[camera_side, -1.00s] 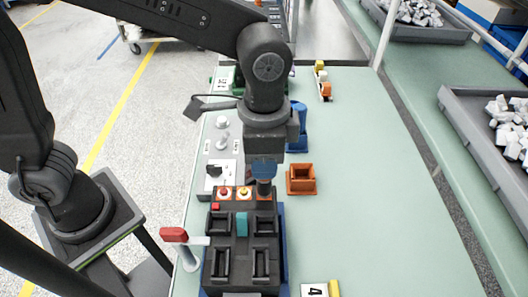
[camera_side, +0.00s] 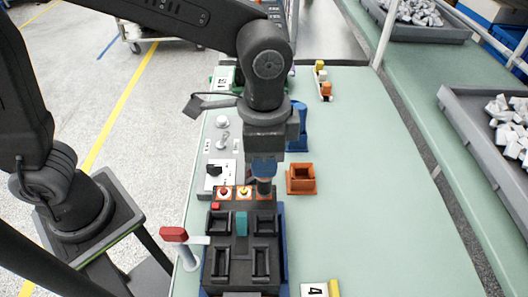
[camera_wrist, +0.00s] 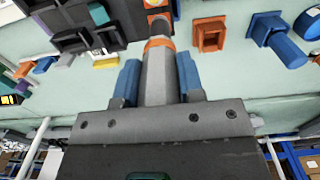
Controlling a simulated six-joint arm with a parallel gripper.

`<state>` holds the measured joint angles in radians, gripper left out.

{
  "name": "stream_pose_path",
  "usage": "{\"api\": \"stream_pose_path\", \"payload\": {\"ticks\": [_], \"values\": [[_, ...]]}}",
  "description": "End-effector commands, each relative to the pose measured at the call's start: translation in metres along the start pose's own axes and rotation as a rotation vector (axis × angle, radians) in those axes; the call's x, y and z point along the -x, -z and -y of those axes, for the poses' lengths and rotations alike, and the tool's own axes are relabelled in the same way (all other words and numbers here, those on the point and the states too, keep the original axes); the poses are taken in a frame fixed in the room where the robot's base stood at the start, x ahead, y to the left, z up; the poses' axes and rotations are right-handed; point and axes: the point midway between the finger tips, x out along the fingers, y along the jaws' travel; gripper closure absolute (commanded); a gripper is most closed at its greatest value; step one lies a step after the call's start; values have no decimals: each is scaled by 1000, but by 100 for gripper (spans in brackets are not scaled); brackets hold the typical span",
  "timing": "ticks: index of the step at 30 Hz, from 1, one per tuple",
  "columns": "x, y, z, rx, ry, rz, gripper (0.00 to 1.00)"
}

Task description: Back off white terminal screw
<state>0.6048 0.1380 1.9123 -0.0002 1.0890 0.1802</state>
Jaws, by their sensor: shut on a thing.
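My gripper (camera_side: 264,168) is shut on a driver-like tool (camera_wrist: 156,72) with a grey handle, an orange collar and a dark shaft. The blue fingers stand on either side of the handle in the wrist view. The tool points down at the right end of the terminal row on the black breaker block (camera_side: 238,224). A red screw (camera_side: 224,192) and a yellow screw (camera_side: 243,192) show on orange pads to its left. The white screw is not visible; the tool covers the third pad. I cannot tell whether the tip touches a screw.
An orange square holder (camera_side: 301,179) stands just right of the tool, and a blue holder (camera_side: 298,130) behind it. A red-topped lever (camera_side: 174,234) rises left of the block. A grey panel (camera_side: 222,140) with knobs lies behind. The green table is clear to the right.

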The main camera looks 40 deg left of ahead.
Motion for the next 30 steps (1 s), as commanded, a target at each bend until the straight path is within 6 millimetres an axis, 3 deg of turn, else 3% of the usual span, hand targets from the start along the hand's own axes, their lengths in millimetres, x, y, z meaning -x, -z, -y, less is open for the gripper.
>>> {"api": "stream_pose_path", "payload": {"ticks": [30], "values": [[52,0,0,0,0,-1,88]]}}
